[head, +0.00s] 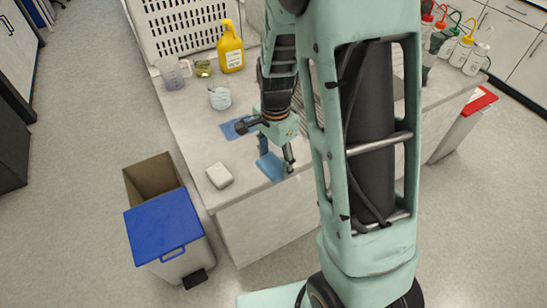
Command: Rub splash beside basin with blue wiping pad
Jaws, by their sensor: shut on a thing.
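My gripper (276,158) points down over the front part of the pale bench and is shut on the blue wiping pad (268,168). The pad looks tilted, with its lower edge at or just above the bench top; I cannot tell whether it touches. A flat blue patch (236,129) lies on the bench behind and left of the gripper; I cannot tell whether it is a cloth or a mat. No splash can be made out. The basin cannot be made out, and my arm hides much of the bench's right part.
A white block (219,175) lies near the bench's (190,125) front left. A yellow bottle (230,48), a beaker (171,74) and a small white jar (220,98) stand behind. Wash bottles (461,50) stand at right. A blue-lidded bin (165,228) stands on the floor.

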